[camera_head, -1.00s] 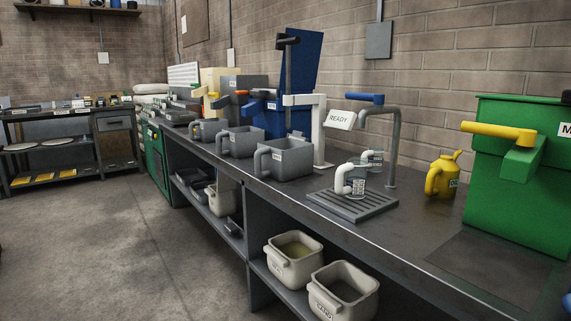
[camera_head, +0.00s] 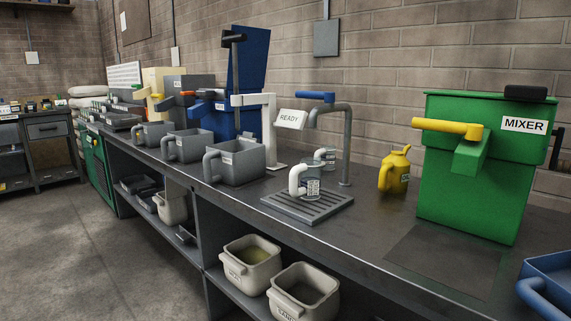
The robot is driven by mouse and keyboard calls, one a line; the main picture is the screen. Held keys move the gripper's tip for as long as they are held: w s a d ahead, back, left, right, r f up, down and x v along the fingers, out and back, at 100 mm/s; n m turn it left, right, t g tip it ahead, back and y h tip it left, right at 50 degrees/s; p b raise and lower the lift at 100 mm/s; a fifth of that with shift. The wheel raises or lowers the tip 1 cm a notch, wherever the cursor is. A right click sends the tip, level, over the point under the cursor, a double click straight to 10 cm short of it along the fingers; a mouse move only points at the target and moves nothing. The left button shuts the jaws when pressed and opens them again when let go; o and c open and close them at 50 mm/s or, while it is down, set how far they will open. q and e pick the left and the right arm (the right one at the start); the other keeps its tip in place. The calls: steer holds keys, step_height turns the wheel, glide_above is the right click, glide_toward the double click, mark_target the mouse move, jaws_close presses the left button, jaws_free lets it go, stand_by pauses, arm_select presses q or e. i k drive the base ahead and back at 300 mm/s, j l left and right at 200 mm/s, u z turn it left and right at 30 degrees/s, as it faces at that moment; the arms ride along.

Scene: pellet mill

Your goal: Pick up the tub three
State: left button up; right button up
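Three grey tubs with side handles stand in a row on the dark counter. The nearest grey tub (camera_head: 237,163) is left of the drip grate, the middle grey tub (camera_head: 190,146) is behind it, and the far grey tub (camera_head: 155,134) is farthest along. They stand upright and look empty as far as I can see. Their labels are too small to read, so I cannot tell which is tub three. Neither of my grippers is in view.
A drip grate (camera_head: 308,206) holds a white-handled cup (camera_head: 300,181). A green mixer (camera_head: 478,170), a yellow can (camera_head: 395,172) and a blue handled container (camera_head: 548,283) are to the right. Cream bins (camera_head: 252,262) stand on the lower shelf. The floor (camera_head: 70,260) at left is clear.

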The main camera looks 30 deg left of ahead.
mark_target(236, 163)
steer(key=j+z, duration=0.35)
steer(key=j, duration=0.2)
steer(key=j+z, duration=0.35)
steer(key=j, duration=0.15)
steer(key=j+z, duration=0.1)
steer(key=j, duration=0.25)
steer(key=k+j+z, duration=0.1)
steer(key=j, duration=0.3)
steer(key=k+j+z, duration=0.1)
steer(key=j, duration=0.25)
steer(key=k+j, duration=0.1)
steer(key=j, duration=0.25)
steer(key=k+j, duration=0.1)
steer(key=j, duration=0.3)
steer(key=k+j, duration=0.15)
steer(key=j, duration=0.2)
steer(key=z, duration=0.05)
